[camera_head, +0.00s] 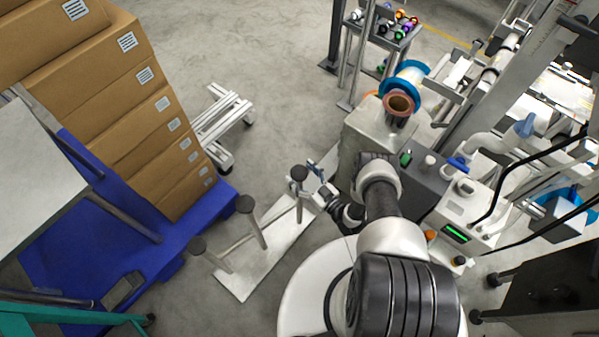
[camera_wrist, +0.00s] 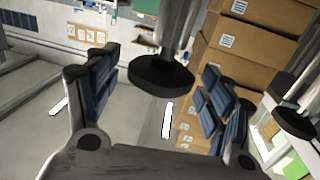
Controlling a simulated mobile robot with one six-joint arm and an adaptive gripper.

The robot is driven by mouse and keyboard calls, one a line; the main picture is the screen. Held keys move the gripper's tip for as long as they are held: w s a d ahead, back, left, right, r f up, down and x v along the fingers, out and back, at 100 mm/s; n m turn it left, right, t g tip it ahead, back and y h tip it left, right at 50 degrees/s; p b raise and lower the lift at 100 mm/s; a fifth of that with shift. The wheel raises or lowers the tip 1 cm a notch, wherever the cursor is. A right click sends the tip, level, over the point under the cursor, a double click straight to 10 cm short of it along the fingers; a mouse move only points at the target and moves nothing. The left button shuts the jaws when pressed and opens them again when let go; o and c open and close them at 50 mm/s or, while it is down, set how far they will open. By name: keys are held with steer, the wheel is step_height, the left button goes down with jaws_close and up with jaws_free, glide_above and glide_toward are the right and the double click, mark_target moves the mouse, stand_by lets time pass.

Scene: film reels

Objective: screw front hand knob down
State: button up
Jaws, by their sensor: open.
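A white base plate (camera_head: 255,248) on the floor carries grey posts, each with a dark round knob on top. The knob farthest back (camera_head: 299,173) is closest to my gripper (camera_head: 320,187), which is just right of it. In the wrist view, a black round knob (camera_wrist: 160,78) on a grey post shows between my two open fingers, with clear space on both sides. A second knob (camera_wrist: 297,121) is at the right edge of the wrist view. The middle knob (camera_head: 244,204) and the front-left knob (camera_head: 197,244) stand apart from my gripper. Nothing is held.
A blue pallet (camera_head: 75,240) with stacked cardboard boxes (camera_head: 130,125) stands left of the posts. A machine with a grey control box (camera_head: 428,182) and a blue-rimmed reel (camera_head: 408,72) stands to the right.

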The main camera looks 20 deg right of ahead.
steer(key=shift+w+a, duration=0.3)
steer(key=shift+w, duration=0.2)
steer(key=c, duration=1.1)
